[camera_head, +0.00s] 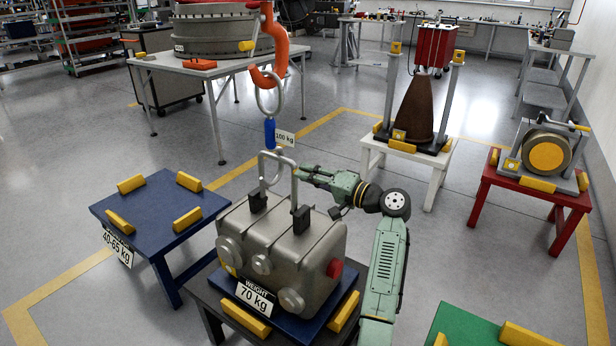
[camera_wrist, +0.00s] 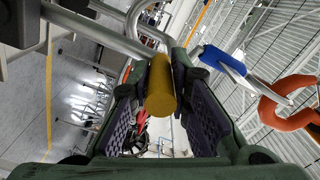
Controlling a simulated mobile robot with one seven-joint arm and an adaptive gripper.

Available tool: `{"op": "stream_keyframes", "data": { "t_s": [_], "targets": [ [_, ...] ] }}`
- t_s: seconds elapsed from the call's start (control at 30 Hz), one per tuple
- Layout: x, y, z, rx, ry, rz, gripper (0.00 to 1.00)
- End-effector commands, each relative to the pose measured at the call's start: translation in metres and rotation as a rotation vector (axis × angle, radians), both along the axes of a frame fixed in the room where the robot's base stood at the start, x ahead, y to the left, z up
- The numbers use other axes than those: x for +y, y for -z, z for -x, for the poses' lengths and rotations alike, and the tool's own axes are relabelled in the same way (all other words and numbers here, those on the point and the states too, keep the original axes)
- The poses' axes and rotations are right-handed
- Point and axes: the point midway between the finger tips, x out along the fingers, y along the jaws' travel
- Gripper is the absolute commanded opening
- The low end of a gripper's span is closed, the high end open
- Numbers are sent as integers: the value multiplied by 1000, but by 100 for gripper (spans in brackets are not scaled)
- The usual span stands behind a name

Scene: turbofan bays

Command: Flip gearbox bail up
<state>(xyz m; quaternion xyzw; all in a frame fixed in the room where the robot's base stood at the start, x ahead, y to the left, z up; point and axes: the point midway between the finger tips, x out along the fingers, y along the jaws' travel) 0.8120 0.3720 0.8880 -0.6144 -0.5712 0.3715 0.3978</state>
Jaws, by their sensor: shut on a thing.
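The grey gearbox (camera_head: 285,250), labelled 70 kg, sits on a blue plate on a dark stand. Its grey bail (camera_head: 294,190) stands roughly upright from two black brackets on the gearbox top. My gripper (camera_head: 302,171) reaches in from the right at the bail's upper part. In the wrist view, my gripper's fingers are shut on the yellow grip (camera_wrist: 160,88) of the bail, whose grey bars (camera_wrist: 95,30) run to the upper left. The grip is hidden by the fingers in the head view.
An orange crane hook (camera_head: 268,72) with a ring and blue piece (camera_head: 270,133) hangs just above the bail; it also shows at right in the wrist view (camera_wrist: 290,105). A blue table (camera_head: 160,213) stands left, a red one (camera_head: 530,188) right, a green one (camera_head: 480,328) front right.

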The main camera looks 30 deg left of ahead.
Motion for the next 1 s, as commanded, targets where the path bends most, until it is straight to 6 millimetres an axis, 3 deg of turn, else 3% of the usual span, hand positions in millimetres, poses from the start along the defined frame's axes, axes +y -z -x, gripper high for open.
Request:
{"op": "stream_keyframes", "data": {
  "t_s": [0.2,0.23,0.53,0.87,1.0],
  "targets": [
    [-2,-4,-4,-3,14,-7,0],
    [-2,-4,-4,-4,14,-7,18],
    [-2,-4,-4,-3,13,-5,38],
    [-3,-2,-2,-2,9,-3,38],
    [-18,-2,-2,-2,11,-4,38]
  ]
}}
